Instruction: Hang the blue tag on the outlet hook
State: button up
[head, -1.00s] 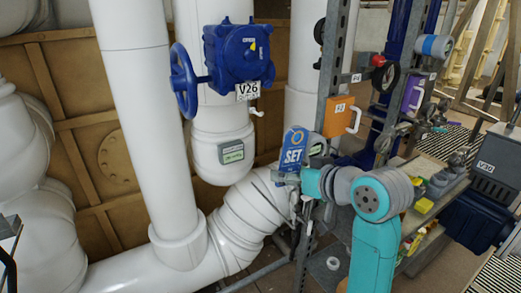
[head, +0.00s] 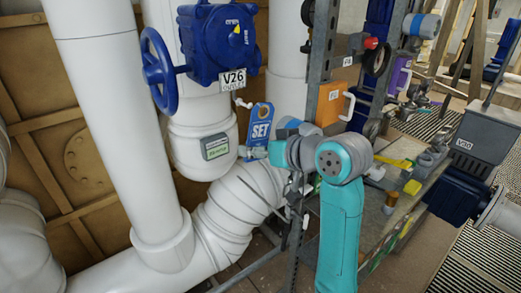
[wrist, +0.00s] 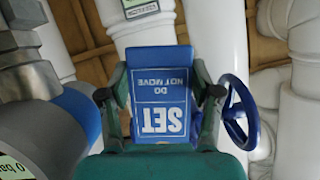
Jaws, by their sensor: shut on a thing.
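The blue tag (head: 260,126) is marked SET and stands upright in my gripper, beside the white pipe under the blue valve. My gripper (head: 254,152) is shut on the tag's lower part. In the wrist view the tag (wrist: 160,100) fills the space between the fingers of my gripper (wrist: 160,95) and reads upside down. A small white hook-like piece (head: 243,104) sticks out below the V26 plate, close to the upper left of the tag and seemingly apart from it. I cannot read whether it is the outlet hook.
The blue valve body (head: 219,45) with its handwheel (head: 160,70) is above left. A green label (head: 215,146) is on the white pipe. A steel post (head: 318,70) with an orange box (head: 334,104) stands right of the tag. A cluttered shelf lies at the right.

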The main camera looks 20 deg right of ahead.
jog(key=r+x, duration=0.1)
jog(key=x, duration=0.6)
jog(key=shift+w, duration=0.6)
dwell(0.4)
jog(key=shift+d, duration=0.1)
dwell(0.5)
jog(key=o, duration=0.9)
jog(key=shift+o, duration=0.2)
jog(key=shift+r, duration=0.1)
